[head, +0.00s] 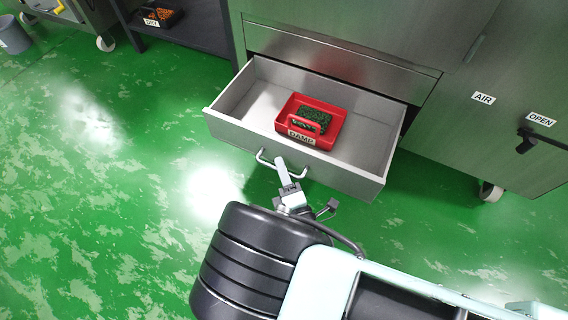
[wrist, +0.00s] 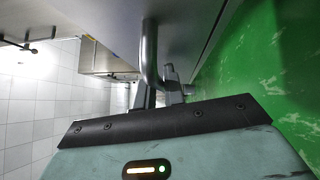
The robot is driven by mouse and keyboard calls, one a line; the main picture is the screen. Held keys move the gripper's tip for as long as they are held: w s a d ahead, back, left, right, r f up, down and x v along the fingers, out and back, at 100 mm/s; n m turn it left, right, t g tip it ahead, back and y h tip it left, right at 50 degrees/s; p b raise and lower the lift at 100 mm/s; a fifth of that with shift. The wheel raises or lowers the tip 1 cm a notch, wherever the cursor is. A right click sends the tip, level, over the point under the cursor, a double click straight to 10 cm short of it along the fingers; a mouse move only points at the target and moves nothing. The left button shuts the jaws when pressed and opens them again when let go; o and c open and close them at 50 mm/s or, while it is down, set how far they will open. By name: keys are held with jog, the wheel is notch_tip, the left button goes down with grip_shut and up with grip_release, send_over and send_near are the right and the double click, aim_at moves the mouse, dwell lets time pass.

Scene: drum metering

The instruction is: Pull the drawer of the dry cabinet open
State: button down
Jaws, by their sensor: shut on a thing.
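The drawer (head: 355,180) of the dry cabinet (head: 330,30) stands pulled well out, and its inside shows from above. Its bar handle (head: 264,159) is on the front face, and it also shows in the wrist view (wrist: 149,55). My gripper (head: 284,180) is shut on the handle near its middle; in the wrist view the fingers (wrist: 160,92) are at the bar. A red tray (head: 333,133) labelled DAMP sits inside the drawer and holds a dark green speckled block. The gripper's fingertips are partly hidden by the handle.
A cabinet at right carries AIR and OPEN labels and a black handle (head: 525,143). A dark shelf (head: 190,35) at upper left holds a tray labelled DRY (head: 160,17). A grey bucket (head: 13,35) stands far left. The green floor (head: 90,200) left of the drawer is clear.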

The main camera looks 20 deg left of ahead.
jog(key=shift+d, duration=0.1)
jog(key=c, duration=1.5)
grip_release()
jog(key=p+v, duration=0.3)
jog(key=v, duration=0.4)
jog(key=shift+s+d, duration=0.15)
